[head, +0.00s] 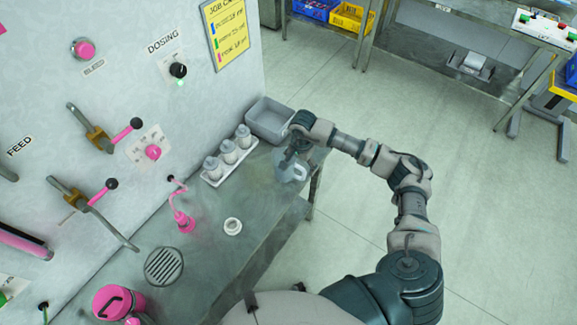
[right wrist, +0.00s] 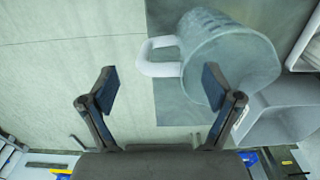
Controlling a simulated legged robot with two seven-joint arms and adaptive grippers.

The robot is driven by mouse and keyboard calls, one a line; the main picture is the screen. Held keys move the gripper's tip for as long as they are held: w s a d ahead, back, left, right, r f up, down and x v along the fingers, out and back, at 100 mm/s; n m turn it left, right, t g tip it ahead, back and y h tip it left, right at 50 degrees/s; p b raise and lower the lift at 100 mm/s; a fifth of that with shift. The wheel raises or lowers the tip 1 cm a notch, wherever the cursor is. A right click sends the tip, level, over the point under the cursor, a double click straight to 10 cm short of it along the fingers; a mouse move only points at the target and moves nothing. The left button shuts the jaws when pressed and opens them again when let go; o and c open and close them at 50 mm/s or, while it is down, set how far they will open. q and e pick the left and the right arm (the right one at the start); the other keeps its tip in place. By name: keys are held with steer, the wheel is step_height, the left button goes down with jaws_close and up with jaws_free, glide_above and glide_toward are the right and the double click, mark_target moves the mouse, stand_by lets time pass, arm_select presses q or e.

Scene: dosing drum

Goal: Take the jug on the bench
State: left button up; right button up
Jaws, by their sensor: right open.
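The jug (head: 291,174) is a translucent grey-blue vessel standing on the grey bench (head: 240,262), near its right edge. In the right wrist view the jug (right wrist: 232,68) shows at upper right, with its pale loop handle (right wrist: 158,68) pointing left. My right gripper (head: 290,154) is above and beside the jug in the head view and partly covers it. In the right wrist view my right gripper (right wrist: 160,88) is open and empty. The handle appears ahead of the gap between its fingers; the right finger overlaps the jug's body. Contact cannot be told. My left gripper is not in view.
A grey bin (head: 268,120) stands behind the jug. A white tray (head: 213,178) with three lidded pots is to its left. A pink tap (head: 182,220), a white ring (head: 233,226) and a round drain (head: 164,266) are nearer. The panel with levers rises at left.

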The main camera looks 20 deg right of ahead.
step_height(320, 180, down, 2)
steer(key=shift+f, duration=0.1)
steer(key=c, duration=1.3)
